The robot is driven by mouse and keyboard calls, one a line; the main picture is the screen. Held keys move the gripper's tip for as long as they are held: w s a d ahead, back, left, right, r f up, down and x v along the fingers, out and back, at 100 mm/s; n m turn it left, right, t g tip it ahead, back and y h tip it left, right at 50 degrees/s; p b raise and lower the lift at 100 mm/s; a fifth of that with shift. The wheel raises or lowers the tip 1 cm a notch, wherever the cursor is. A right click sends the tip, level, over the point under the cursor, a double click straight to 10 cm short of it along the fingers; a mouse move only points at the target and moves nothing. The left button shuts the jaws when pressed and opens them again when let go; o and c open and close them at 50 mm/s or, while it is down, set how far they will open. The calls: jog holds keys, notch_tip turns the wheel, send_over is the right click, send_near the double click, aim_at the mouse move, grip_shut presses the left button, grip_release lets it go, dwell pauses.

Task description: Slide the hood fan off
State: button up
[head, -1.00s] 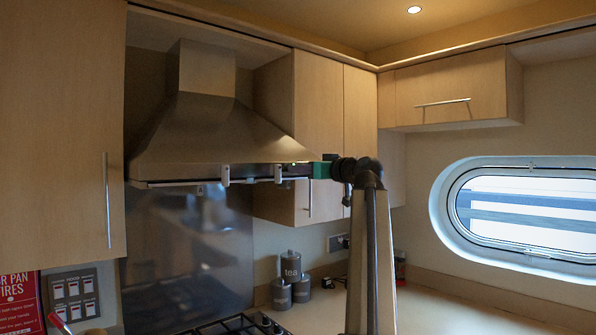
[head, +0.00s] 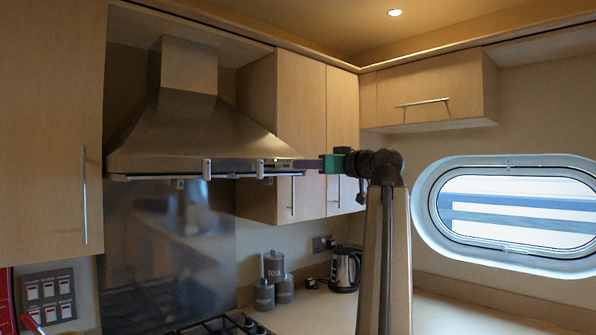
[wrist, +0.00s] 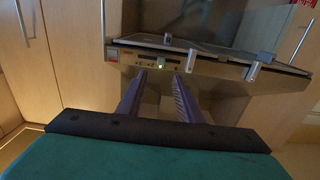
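The metal range hood (head: 185,128) hangs between wooden cabinets at the left of the head view. In the wrist view, its front edge (wrist: 222,70) carries a control strip (wrist: 150,60) with a lit green light and small controls. The exact fan slider and its setting are too small to tell. My gripper (head: 298,164) is at the right end of the hood's front edge in the head view. In the wrist view, my gripper (wrist: 159,74) has its two purple fingers apart with nothing between them, tips close to the control strip. I cannot tell whether they touch it.
Two light-coloured clips (head: 207,169) stand along the hood's front rail. A wall cabinet (head: 302,140) is just behind my gripper. Below are a gas hob (head: 222,325), canisters (head: 273,266) and a kettle (head: 345,268). An oval porthole (head: 515,216) is at the right.

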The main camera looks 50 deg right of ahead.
jog(key=shift+s+a, duration=0.15)
jog(key=shift+s, duration=0.65)
jog(key=shift+s+a, duration=0.1)
jog(key=shift+s, duration=0.7)
jog(key=shift+c, duration=0.2)
jog(key=c, duration=0.7)
jog(key=shift+a+m, duration=0.1)
jog(key=shift+m, duration=0.9)
grip_shut()
jog(key=w+d+m+y+p, duration=0.1)
jog(key=d+m+y, duration=0.3)
jog(key=d+m, duration=0.6)
jog(key=w+m, duration=0.1)
jog(key=m, duration=0.2)
jog(key=shift+w+f, duration=0.2)
jog(key=shift+w, duration=0.05)
